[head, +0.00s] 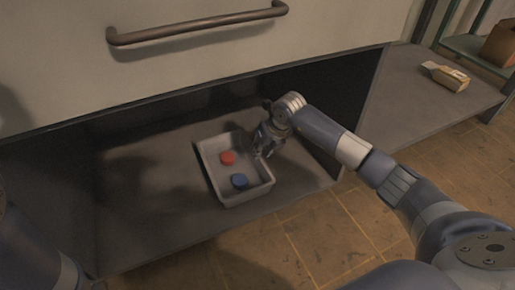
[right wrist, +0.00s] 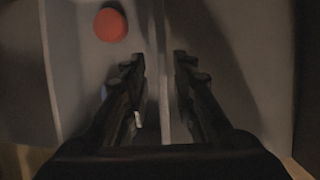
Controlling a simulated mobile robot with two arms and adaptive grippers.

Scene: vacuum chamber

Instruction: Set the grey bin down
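The grey bin (head: 264,190) is in the low compartment under the drawer front in the head view. It looks upright and resting on the compartment floor, with a red round piece (head: 227,158) and a blue round piece (head: 239,181) inside. My right gripper (head: 263,150) is at the bin's right wall. In the right wrist view the bin wall (right wrist: 158,25) runs between the two fingers of this gripper (right wrist: 159,62), with a gap visible on each side. The red piece (right wrist: 111,25) shows there too. My left gripper is out of view.
The compartment floor (head: 150,200) is bare left of the bin. A drawer front with a bar handle (head: 200,27) hangs above. A side panel (head: 350,105) stands right of my gripper. A small carton (head: 447,77) lies on the grey surface at the right.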

